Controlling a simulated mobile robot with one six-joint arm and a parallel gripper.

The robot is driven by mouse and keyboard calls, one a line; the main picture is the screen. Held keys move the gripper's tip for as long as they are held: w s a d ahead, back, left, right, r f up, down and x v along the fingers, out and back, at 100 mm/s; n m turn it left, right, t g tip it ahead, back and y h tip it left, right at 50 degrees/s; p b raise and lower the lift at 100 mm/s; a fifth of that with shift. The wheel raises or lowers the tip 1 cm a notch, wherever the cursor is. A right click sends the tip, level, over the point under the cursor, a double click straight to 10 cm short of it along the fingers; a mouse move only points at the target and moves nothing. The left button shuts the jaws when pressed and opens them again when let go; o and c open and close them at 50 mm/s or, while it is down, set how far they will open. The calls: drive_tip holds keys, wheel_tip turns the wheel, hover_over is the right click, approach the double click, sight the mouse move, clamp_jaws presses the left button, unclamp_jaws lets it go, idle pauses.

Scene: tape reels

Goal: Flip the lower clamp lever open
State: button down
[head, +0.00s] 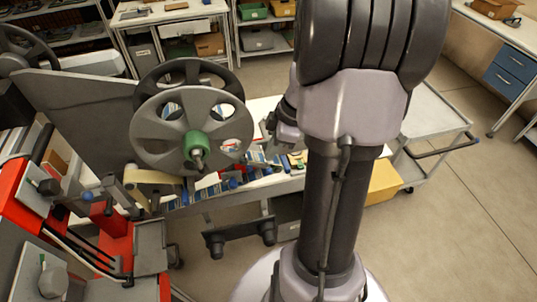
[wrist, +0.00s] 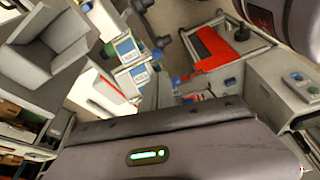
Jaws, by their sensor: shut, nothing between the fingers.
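A grey spoked reel (head: 150,143) with a green hub (head: 193,145) stands upright left of centre in the head view, with a darker reel behind it. Which part is the lower clamp lever I cannot tell; small grey and blue-tipped parts cluster below the reel. My gripper (head: 284,128) is right of the reel, partly hidden by my arm. In the wrist view my gripper (wrist: 160,94) is shut and empty, its fingers pointing away above the dark housing. I cannot tell whether it touches anything.
A red machine (head: 108,218) with grey plates and dark rods fills the lower left. Blue-and-white boxes (wrist: 129,48) lie near the fingers. The floor at right is clear.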

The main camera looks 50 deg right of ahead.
sight(263, 166)
drive_tip(key=b+x, duration=0.1)
drive_tip(key=x, duration=0.6)
drive_tip(key=shift+f, duration=0.2)
drive_tip(key=shift+r, duration=0.15)
drive_tip(key=shift+r+p, duration=0.2)
drive_tip(key=shift+p, duration=0.25)
drive_tip(key=shift+d+g+p, duration=0.15)
drive_tip(key=shift+g+p, duration=0.15)
drive_tip(key=shift+g, duration=0.1)
